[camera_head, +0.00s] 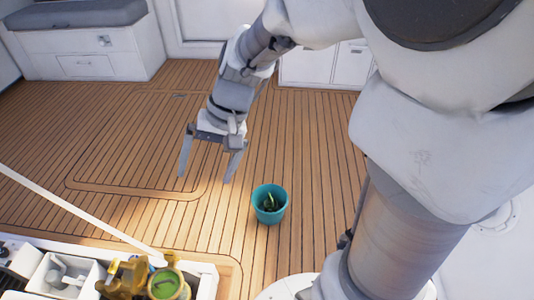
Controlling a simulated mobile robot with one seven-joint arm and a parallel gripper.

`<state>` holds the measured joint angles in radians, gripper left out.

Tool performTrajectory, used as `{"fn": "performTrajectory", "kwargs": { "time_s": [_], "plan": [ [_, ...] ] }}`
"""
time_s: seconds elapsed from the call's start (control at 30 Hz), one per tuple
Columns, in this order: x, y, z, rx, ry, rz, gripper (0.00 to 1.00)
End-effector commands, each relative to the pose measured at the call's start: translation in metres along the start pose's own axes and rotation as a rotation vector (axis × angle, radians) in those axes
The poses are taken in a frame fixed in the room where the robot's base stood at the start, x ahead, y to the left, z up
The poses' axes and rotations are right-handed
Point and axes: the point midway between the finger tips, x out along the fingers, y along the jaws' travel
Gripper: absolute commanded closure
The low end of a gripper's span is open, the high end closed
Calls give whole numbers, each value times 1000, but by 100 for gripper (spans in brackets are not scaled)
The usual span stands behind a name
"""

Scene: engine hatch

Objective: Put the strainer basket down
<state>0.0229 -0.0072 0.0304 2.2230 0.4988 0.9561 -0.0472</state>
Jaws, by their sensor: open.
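My gripper (205,178) is open and empty, with its two fingers spread and pointing down above the wooden deck. A teal bucket (269,204) stands upright on the deck, to the right of and below my gripper in the picture. A dark green object (271,203) lies inside the bucket; its shape is too small to tell whether it is the strainer basket. A brass-coloured fitting (126,278) with a round top that is green inside (165,286) stands at the lower left. I cannot tell whether that green part is a basket. My gripper is apart from all of these.
The open hatch with its white rim (208,282) and white boxes (66,272) fills the lower left. A pale bar (75,208) slants up from it. A grey-cushioned bench (85,45) and white lockers (318,66) stand at the back. The middle deck (130,130) is clear.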

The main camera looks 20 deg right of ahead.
Motion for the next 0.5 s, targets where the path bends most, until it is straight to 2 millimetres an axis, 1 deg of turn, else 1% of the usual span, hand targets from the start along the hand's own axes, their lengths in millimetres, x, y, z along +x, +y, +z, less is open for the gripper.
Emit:
{"fn": "performTrajectory", "kwargs": {
  "time_s": [0.03,0.2,0.4,0.5],
  "plan": [
    [-13,3,7,-33,41,21,0],
    [-48,19,30,-133,165,106,0],
    [-84,41,56,-233,319,209,0],
    [-97,53,68,-273,389,258,0]
  ]
}}
